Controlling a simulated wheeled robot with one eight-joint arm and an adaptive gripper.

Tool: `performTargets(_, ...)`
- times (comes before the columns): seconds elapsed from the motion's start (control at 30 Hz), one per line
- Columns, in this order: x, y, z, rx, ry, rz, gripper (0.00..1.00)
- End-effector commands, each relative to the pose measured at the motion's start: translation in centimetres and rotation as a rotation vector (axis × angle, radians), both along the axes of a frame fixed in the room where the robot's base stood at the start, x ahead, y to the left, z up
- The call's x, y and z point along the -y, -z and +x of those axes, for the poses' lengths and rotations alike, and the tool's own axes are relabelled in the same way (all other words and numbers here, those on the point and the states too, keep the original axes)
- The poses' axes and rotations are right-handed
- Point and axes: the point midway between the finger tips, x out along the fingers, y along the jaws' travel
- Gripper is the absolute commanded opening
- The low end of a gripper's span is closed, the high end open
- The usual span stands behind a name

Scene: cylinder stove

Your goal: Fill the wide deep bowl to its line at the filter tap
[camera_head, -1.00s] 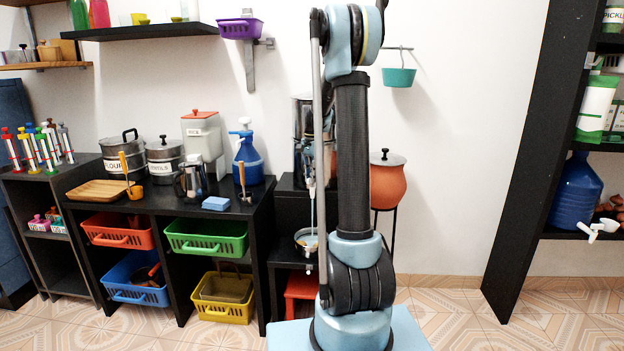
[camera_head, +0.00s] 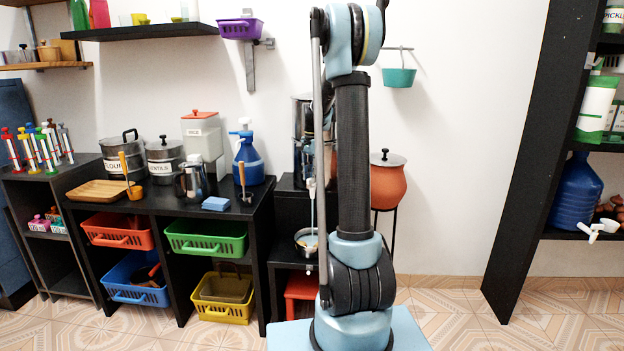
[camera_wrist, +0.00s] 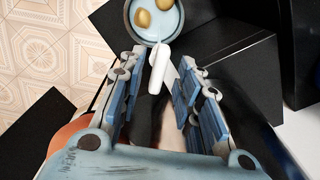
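The bowl (camera_wrist: 176,30) is at the top of the wrist view, partly cut off. It holds pale blue liquid and brown, egg-shaped items. In the head view the bowl (camera_head: 306,247) stands on a low black shelf under the filter (camera_head: 300,120), which is mostly hidden behind my arm. A thin pale stream (camera_head: 313,215) runs down from the tap toward the bowl. The white tap lever (camera_wrist: 158,70) shows in the wrist view between my fingertips. My gripper (camera_wrist: 160,72) has its blue fingers apart on either side of the lever. No fill line is visible.
A black counter (camera_head: 165,200) at left bears pots, a kettle (camera_head: 191,181) and a blue sponge (camera_head: 216,204). A terracotta pot (camera_head: 387,186) stands close right of my arm. Floor at right is clear.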

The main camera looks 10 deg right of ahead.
Motion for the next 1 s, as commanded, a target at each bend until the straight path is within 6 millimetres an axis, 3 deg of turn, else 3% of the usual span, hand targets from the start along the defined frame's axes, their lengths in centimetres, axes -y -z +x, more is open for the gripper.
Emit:
performTargets(0.4, 0.0, -7.3, 0.1, 0.000, 0.000, 0.000, 0.32)
performTargets(0.6, 0.0, -10.0, 0.1, 0.000, 0.000, 0.000, 0.32)
performTargets(1.0, 0.0, -11.1, 0.1, 0.000, 0.000, 0.000, 0.32)
